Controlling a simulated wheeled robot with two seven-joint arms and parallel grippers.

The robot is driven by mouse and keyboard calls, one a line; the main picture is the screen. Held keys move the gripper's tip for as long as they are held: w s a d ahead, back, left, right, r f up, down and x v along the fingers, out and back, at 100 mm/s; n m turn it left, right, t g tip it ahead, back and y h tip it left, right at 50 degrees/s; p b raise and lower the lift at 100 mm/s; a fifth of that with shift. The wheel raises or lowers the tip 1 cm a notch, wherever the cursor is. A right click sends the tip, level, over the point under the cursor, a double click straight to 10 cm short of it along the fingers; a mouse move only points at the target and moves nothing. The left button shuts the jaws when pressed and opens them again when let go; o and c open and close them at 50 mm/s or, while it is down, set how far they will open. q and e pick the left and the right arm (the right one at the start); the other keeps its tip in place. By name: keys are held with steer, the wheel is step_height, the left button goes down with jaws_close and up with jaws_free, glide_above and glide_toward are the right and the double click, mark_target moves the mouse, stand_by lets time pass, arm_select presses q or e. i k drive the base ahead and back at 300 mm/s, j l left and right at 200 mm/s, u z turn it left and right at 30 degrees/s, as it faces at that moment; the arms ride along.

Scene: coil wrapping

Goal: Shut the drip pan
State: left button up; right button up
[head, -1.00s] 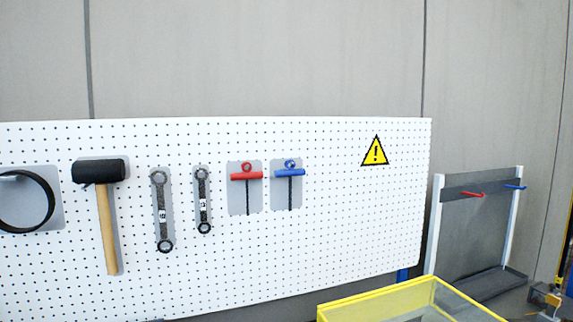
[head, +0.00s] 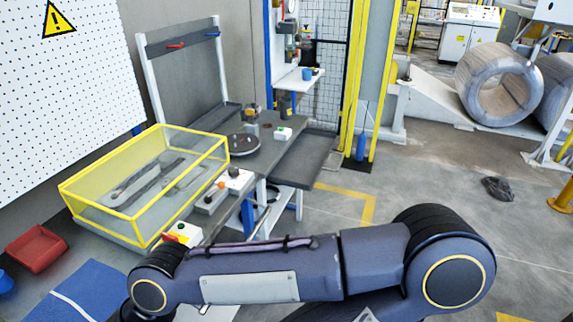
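A dark, flat, shallow tray (head: 301,160) sticks out from the far end of the grey workbench (head: 262,153), lower than the bench top. It may be the drip pan, pulled out, but I cannot tell for sure. One of my arms crosses the bottom of the head view, in front of the bench's near side. Its gripper is out of the frame, and my other gripper does not show either.
A yellow-framed clear case (head: 145,185) with tools stands on the bench's left. A red bin (head: 36,249) and blue mat (head: 88,291) lie at lower left. A yellow post (head: 384,80) and steel coil (head: 497,85) stand beyond. Floor at right is mostly open.

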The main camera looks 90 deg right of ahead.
mark_target(301, 166)
steer(key=z, duration=0.45)
steer(key=k+z, duration=0.15)
steer(key=z, duration=0.25)
steer(key=k+z, duration=0.1)
steer(key=z, duration=2.15)
steer(key=u, duration=0.4)
steer(key=i+l+u, duration=0.35)
steer(key=i, duration=0.15)
steer(key=i+l+u, duration=0.35)
steer(key=i+l, duration=0.5)
steer(key=l, duration=0.15)
steer(key=i+l, duration=0.55)
steer(key=l+u, duration=0.05)
